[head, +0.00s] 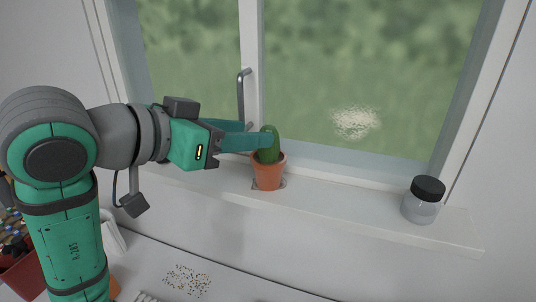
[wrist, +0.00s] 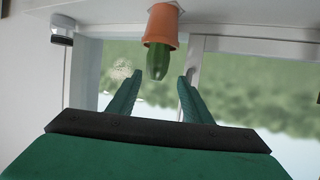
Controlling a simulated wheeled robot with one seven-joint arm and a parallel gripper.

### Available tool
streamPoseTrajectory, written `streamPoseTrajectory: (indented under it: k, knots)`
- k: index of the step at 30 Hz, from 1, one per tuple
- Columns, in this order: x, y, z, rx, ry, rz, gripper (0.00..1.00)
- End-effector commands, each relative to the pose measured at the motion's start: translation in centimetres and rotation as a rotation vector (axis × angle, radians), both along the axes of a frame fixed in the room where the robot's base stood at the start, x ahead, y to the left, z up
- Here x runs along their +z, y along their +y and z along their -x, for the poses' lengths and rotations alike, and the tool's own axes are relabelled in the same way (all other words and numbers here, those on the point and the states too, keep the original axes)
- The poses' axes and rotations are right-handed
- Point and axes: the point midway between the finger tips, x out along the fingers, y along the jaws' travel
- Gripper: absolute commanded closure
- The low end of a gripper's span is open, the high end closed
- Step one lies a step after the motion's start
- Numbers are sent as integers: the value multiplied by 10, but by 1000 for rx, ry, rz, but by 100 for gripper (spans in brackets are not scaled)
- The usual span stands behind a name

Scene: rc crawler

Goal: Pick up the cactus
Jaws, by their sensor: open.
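The cactus (head: 269,150) is a green, rounded column in a terracotta pot (head: 268,176) on the white window sill. My gripper (head: 258,138) reaches in from the left at the height of the cactus, above the pot's rim. In the wrist view the picture is upside down, and the cactus (wrist: 158,62) points down from its pot (wrist: 161,25). The two teal fingers (wrist: 160,78) are open, with the cactus top between or just ahead of their tips. I cannot tell whether either finger touches it.
A glass jar with a black lid (head: 423,200) stands at the right end of the sill (head: 345,205). The window handle (head: 242,95) rises behind my gripper. The sill between pot and jar is clear. A red container (head: 22,275) is at the lower left.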

Motion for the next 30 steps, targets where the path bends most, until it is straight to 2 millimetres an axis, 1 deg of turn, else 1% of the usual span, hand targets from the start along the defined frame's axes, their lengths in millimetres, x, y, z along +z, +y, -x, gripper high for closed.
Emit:
streamPoseTrajectory:
  k: [3,7,17,25,30]
  knots:
    - [-7,-13,-13,-5,3,0,54]
    - [-13,-24,-25,-5,3,0,54]
    - [-19,-37,-39,-4,2,-1,54]
    - [-31,-60,-63,-2,2,1,54]
    - [-34,-64,-68,-1,0,0,54]
